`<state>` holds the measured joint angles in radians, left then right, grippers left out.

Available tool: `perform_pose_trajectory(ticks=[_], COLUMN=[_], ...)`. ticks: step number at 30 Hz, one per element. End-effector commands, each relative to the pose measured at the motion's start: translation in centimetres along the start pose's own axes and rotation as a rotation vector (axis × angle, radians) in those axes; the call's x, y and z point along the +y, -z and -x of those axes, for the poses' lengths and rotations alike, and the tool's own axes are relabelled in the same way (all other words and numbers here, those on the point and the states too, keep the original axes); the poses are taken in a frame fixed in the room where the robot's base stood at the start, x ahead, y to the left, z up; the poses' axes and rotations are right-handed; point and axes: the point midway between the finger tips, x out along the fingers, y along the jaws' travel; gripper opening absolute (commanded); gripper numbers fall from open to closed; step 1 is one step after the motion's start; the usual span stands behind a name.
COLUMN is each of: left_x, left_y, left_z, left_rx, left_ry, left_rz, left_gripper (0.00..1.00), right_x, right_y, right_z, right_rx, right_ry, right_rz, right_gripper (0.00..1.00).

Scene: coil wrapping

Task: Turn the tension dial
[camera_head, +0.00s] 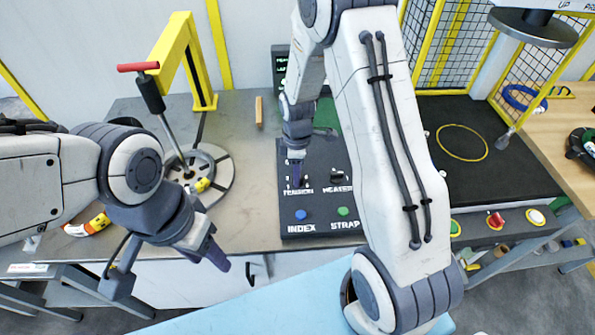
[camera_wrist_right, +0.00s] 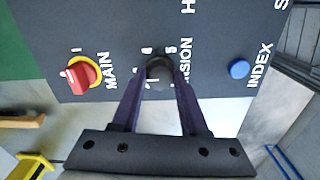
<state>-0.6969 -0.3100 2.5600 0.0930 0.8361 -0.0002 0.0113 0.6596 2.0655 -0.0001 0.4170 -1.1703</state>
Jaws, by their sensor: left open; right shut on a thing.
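The tension dial (camera_wrist_right: 159,70) is a dark round knob on the dark control panel (camera_head: 310,212), beside the lettering TENSION. My right gripper (camera_wrist_right: 160,80) has its two purple fingers on either side of the dial and is shut on it. In the head view my right gripper (camera_head: 296,178) points down at the panel, and its fingers hide most of the dial. My left gripper (camera_head: 222,262) is open and empty, in front of the grey table's front edge, to the left of the panel.
A blue INDEX button (camera_wrist_right: 238,69) and a red MAIN switch (camera_wrist_right: 80,76) flank the dial. A green STRAP button (camera_head: 343,211) is on the panel too. A yellow post (camera_head: 190,60) and a round fixture (camera_head: 215,170) stand at the left.

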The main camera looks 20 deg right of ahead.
Motion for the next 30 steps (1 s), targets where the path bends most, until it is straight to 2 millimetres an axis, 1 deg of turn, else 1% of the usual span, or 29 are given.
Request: perform_pose_trajectory(ticks=[10,11,12,13,23,26,29,30], left_x=[0.0,0.0,0.0,0.0,0.0,0.0,0.0,0.0], left_y=[0.0,0.0,0.0,0.0,0.0,0.0,0.0,0.0], left_z=[0.0,0.0,0.0,0.0,0.0,-0.2,-0.4,-0.6], left_rx=[0.0,0.0,0.0,0.0,0.0,0.0,0.0,0.0], left_ry=[0.0,0.0,0.0,0.0,0.0,0.0,0.0,0.0], left_rz=[0.0,0.0,0.0,0.0,0.0,0.0,0.0,0.0], left_gripper=[0.5,0.5,0.5,0.5,0.5,0.5,0.5,0.5], right_x=[0.1,0.1,0.1,0.1,0.1,0.1,0.2,0.2], right_y=[0.1,0.1,0.1,0.1,0.0,0.1,0.1,0.1], right_z=[0.1,0.1,0.1,0.1,0.1,0.9,2.4,3.2], right_rx=[0.002,0.002,0.002,0.002,0.001,0.002,0.003,0.004], right_ry=[-0.004,-0.004,-0.004,-0.004,-0.002,-0.005,-0.007,-0.009], right_rz=[0.002,0.002,0.002,0.001,0.001,0.001,0.001,0.001], right_gripper=[0.0,0.47,0.62,0.73,0.73,0.73,0.73,0.73])
